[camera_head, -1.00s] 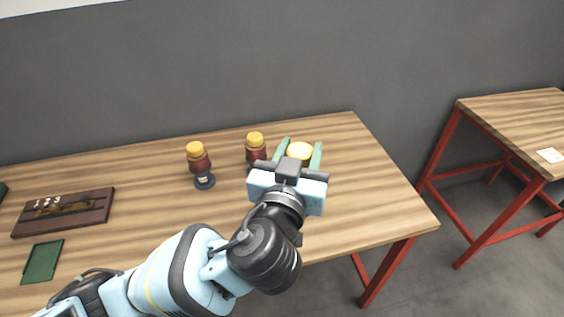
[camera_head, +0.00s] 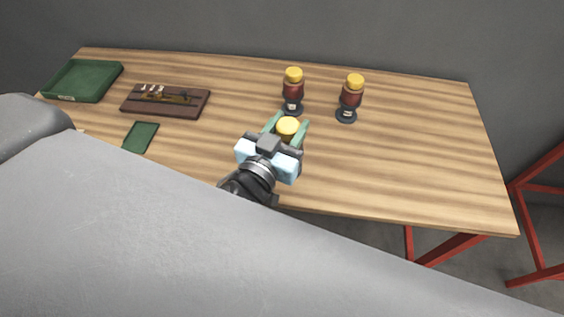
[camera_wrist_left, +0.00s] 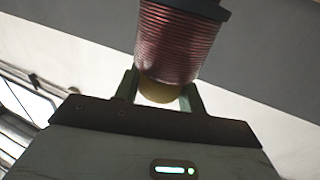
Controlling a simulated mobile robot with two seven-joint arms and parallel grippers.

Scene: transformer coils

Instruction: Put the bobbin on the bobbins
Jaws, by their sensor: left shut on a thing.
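My left gripper (camera_head: 287,127) is shut on a bobbin with a yellow end (camera_head: 288,125). In the left wrist view the held bobbin (camera_wrist_left: 176,40) shows a reddish copper winding, a dark flange and a yellowish end between the two fingers (camera_wrist_left: 160,93). Two other bobbins stand upright on the table, each with a yellow top, a dark red winding and a dark round base: the left bobbin (camera_head: 293,91) and the right bobbin (camera_head: 351,98). In the head view the gripper is just in front of the left one. The held bobbin's lower part is hidden. My right gripper is not in view.
The wooden table (camera_head: 420,160) is clear on the right. A brown board with small parts (camera_head: 165,101), a dark green plate (camera_head: 140,137) and a green tray (camera_head: 84,80) lie at the left. A large grey surface close to the camera hides the lower left.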

